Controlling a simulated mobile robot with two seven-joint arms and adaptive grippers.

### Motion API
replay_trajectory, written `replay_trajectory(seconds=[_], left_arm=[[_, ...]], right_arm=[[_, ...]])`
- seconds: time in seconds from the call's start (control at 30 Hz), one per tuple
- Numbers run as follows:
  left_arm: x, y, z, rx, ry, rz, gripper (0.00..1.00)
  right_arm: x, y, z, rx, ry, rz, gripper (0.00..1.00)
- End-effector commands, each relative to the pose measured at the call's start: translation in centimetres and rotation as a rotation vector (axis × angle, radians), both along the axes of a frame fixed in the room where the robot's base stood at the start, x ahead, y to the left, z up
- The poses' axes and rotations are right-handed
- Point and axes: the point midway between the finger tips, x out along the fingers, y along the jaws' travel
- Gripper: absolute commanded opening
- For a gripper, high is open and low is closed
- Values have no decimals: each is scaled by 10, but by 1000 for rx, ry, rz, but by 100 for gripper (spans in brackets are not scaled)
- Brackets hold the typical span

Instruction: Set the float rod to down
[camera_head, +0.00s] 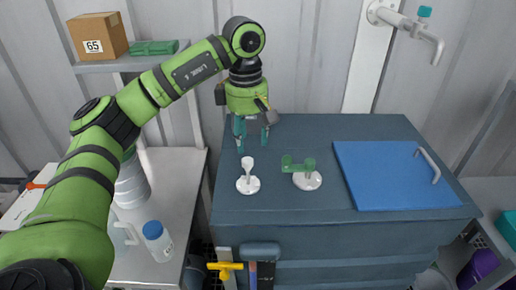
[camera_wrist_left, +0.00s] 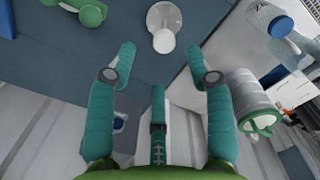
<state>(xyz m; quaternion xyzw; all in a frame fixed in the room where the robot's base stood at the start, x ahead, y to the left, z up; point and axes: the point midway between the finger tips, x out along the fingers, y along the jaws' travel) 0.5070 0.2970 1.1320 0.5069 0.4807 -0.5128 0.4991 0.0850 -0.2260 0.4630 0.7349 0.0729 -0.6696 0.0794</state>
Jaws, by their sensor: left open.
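On the dark blue-grey cabinet top (camera_head: 290,207) stands a small white piece (camera_head: 247,170) with a round base, a thin stem and a wider top; it looks upright. It also shows beyond my fingers in the left wrist view (camera_wrist_left: 163,28). To its right is a green piece (camera_head: 298,163) on a round white base, partly cut off in the left wrist view (camera_wrist_left: 88,10). I cannot tell for sure which part is the float rod. My left gripper (camera_head: 253,139) points down, open and empty, behind the white piece and apart from it. Its teal fingers are spread in the left wrist view (camera_wrist_left: 158,65).
A blue board (camera_head: 390,180) with a grey handle lies at the right. A white tap (camera_head: 420,28) juts from the back wall. The front of the cabinet top is clear.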

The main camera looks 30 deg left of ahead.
Motion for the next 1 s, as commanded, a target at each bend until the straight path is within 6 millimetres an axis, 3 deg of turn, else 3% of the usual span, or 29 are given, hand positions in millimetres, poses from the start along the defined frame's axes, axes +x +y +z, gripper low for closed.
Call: replay_trajectory(seconds=[0.17,0.6,0.9,0.93,1.0], left_arm=[[-4,8,-4,30,19,1,52],[-4,7,-61,27,15,2,52],[-3,7,-66,25,12,1,52],[-3,7,-66,25,12,1,48],[-3,7,-66,25,12,1,20]], right_arm=[[0,0,5,0,0,0,51],[-4,2,22,3,7,-1,51],[-3,5,22,6,5,-1,51],[-3,5,22,6,4,-1,51],[-3,5,22,6,4,-1,51]])
